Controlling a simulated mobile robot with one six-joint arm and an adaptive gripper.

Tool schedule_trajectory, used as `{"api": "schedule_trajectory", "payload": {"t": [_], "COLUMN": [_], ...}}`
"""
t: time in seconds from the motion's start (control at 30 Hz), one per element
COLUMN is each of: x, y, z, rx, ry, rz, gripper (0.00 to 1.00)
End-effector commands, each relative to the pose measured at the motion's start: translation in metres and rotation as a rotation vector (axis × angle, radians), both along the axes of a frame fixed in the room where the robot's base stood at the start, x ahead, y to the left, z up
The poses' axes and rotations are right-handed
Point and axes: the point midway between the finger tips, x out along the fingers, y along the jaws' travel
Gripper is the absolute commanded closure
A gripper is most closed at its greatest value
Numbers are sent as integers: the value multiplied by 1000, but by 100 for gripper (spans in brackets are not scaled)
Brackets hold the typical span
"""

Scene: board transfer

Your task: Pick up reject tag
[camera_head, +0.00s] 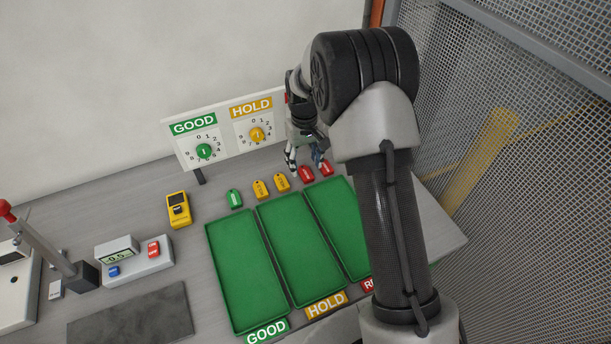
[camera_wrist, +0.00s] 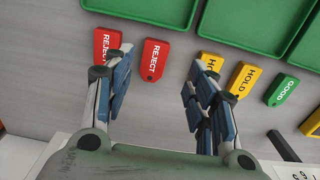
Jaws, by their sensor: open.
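Two red reject tags lie on the bench in the head view, one nearer (camera_head: 306,175) and one farther right (camera_head: 326,169). My gripper (camera_head: 304,163) is open and empty just above them. In the wrist view, one reject tag (camera_wrist: 154,60) lies between the open fingers of my gripper (camera_wrist: 163,62), with a gap to each finger. The other reject tag (camera_wrist: 104,40) is partly hidden by the left finger. No finger visibly touches the tag in the middle; the exact height above the bench is hard to tell.
Two yellow hold tags (camera_head: 261,190) and a green good tag (camera_head: 235,198) lie left of the reject tags. A hold tag (camera_wrist: 208,60) is partly behind the right finger. Green trays (camera_head: 212,262) lie in front; a GOOD/HOLD dial board (camera_head: 222,119) stands behind.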

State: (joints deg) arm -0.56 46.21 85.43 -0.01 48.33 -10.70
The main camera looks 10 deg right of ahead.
Motion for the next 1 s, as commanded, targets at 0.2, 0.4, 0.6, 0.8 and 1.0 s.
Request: {"api": "schedule_trajectory", "payload": {"t": [0.2, 0.4, 0.6, 0.8, 1.0], "x": [1, 2, 3, 3, 2], "y": [-4, -7, -7, -7, -7], "z": [-19, -49, -52, -52, -52], "rx": [0, 1, 0, 0, 0], "ry": [3, 2, 0, 0, 0], "rz": [-1, 0, 0, 0, 0], "gripper": [48, 48, 48, 57, 70]}}
